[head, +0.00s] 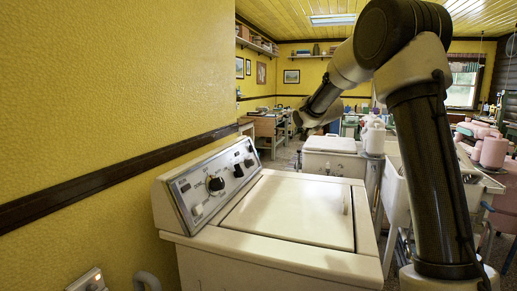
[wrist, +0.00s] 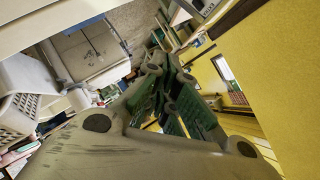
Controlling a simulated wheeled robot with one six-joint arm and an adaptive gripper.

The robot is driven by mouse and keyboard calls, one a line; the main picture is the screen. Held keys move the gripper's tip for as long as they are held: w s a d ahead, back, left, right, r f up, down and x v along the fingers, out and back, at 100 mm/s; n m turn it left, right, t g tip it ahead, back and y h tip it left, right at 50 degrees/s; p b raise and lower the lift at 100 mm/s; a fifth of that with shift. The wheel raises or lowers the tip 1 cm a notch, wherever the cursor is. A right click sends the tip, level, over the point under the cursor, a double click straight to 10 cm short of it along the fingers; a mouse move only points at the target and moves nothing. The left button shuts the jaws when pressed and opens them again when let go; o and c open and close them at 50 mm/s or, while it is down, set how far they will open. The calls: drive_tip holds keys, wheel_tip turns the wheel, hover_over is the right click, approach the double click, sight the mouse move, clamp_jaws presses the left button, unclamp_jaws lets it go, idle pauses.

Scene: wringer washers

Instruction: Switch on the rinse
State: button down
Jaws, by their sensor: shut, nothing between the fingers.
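A cream washing machine (head: 290,212) stands in front of me with its lid down. Its tilted control panel (head: 212,183) has a large black dial (head: 216,184), a pale knob (head: 197,210) and dark knobs (head: 244,163) towards the far end. The panel lettering is too small to read, so I cannot tell which control is the rinse. My gripper (wrist: 180,105) is shut and empty, with green-lined fingers in the wrist view. In the head view my forearm reaches beyond the machine; the fingers cannot be made out there. The gripper is apart from the panel.
A yellow wall (head: 110,90) with a dark rail runs close along the panel's left. A wall box (head: 88,281) is at the bottom left. A second white machine (head: 332,155) stands behind. Pink containers (head: 493,152) crowd the right. A white basket (wrist: 18,115) shows in the wrist view.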

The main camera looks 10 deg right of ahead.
sight(251, 148)
drive_tip(key=w+a+f+m+t+y, duration=0.1)
drive_tip(key=w+a+f+y, duration=0.1)
drive_tip(key=w+f, duration=0.3)
drive_tip(key=w+a+f+m+t+y, duration=0.2)
drive_tip(key=w+f, duration=0.4)
drive_tip(key=w, duration=0.5)
drive_tip(key=shift+w+a+f, duration=0.15)
drive_tip(key=shift+w+a, duration=0.2)
drive_tip(key=shift+a, duration=0.4)
drive_tip(key=a+x, duration=0.2)
drive_tip(key=x, duration=1.1)
drive_tip(key=shift+s+a, duration=0.3)
drive_tip(key=shift+s, duration=0.1)
